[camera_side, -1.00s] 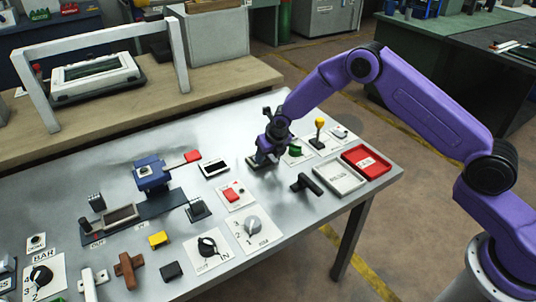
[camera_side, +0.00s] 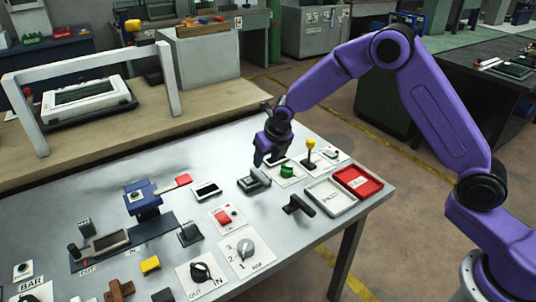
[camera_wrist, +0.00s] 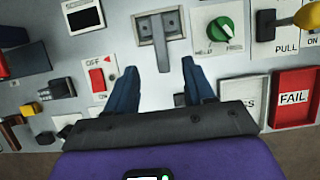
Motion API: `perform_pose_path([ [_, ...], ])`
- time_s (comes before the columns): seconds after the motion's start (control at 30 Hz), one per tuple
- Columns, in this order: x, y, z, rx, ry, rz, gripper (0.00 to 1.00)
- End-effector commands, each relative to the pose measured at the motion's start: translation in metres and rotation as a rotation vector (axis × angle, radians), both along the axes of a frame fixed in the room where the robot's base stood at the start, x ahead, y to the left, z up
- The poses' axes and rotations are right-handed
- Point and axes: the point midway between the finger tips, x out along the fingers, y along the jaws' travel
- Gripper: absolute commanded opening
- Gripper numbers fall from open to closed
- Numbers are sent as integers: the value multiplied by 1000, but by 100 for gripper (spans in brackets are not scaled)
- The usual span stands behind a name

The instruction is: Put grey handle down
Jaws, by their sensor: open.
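The grey handle (camera_side: 262,174) is a short lever on a small dark base plate at the middle back of the metal table. In the wrist view the grey handle (camera_wrist: 159,48) points from its light mount toward my fingers. Whether it lies fully flat is hard to tell. My gripper (camera_side: 267,161) is just above and behind it in the side view. In the wrist view my gripper (camera_wrist: 160,72) has its two dark fingers spread, with nothing between them, and the handle's end is near the gap.
A green knob (camera_side: 287,170) and a yellow-topped lever (camera_side: 311,146) stand to the right. A red switch (camera_side: 223,216), a black T-shaped handle (camera_side: 298,205), a white tray (camera_side: 331,197) and a red FAIL tray (camera_side: 358,181) are nearer the front.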

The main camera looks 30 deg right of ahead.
Motion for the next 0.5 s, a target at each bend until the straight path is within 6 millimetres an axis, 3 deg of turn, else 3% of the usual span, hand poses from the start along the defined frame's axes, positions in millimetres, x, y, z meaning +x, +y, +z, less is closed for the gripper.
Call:
perform_pose_path([
  [0.4,-6,1,11,4,1,-6,53],
  [0.5,-17,5,18,28,9,-55,53],
])
